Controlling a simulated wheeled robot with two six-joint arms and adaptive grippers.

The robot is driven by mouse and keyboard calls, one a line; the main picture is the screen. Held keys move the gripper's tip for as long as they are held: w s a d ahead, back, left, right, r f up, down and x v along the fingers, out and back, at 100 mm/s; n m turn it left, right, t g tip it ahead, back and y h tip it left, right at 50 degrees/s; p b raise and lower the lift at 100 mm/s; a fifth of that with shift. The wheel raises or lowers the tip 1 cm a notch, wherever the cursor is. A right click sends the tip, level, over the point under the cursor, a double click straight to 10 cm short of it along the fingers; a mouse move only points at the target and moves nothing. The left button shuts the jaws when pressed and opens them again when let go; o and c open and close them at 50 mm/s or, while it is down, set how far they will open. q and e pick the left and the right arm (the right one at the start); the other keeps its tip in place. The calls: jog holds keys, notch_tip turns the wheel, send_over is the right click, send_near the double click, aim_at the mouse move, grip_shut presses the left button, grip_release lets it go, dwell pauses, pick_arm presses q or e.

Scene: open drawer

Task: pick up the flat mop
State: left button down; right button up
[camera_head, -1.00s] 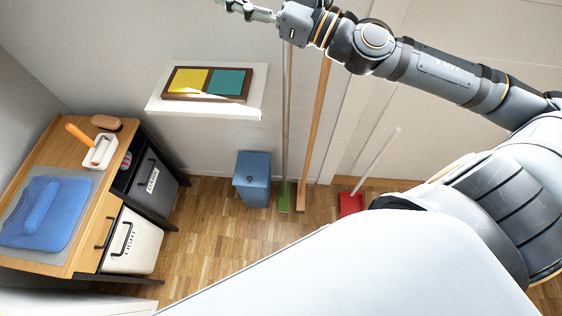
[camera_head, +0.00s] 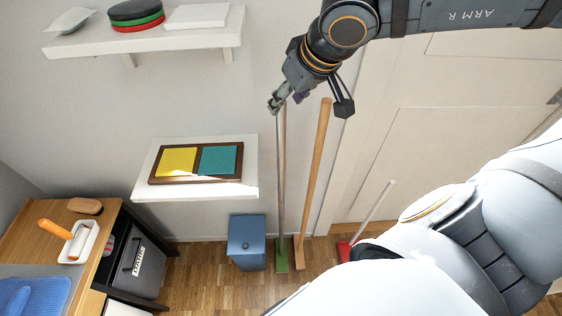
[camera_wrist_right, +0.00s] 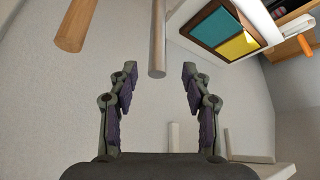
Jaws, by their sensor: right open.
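The flat mop (camera_head: 281,190) stands upright against the wall, with a slim grey-brown handle and a flat green head (camera_head: 281,262) on the floor. My right gripper (camera_head: 308,100) is at the top of this handle, open. In the right wrist view the handle's end (camera_wrist_right: 157,50) shows between and just beyond the two open fingertips (camera_wrist_right: 160,72), with gaps on both sides. I cannot see contact. My left gripper is not in view.
A thicker wooden handle (camera_head: 315,170) leans close to the right of the mop. A red dustpan (camera_head: 345,250) with a white stick and a blue bin (camera_head: 247,243) stand nearby. A white shelf (camera_head: 145,190) with coloured panels is left of the mop, another shelf (camera_head: 90,48) above it.

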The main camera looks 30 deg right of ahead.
aim_at(285, 108)
jog(key=x, duration=0.6)
jog(key=shift+d+f+b, duration=0.3)
jog(key=shift+b, duration=0.05)
jog(key=shift+w+a+f, duration=0.1)
jog(key=shift+w, duration=0.05)
jog(key=shift+a, duration=0.1)
jog(key=shift+c, duration=1.1)
grip_shut()
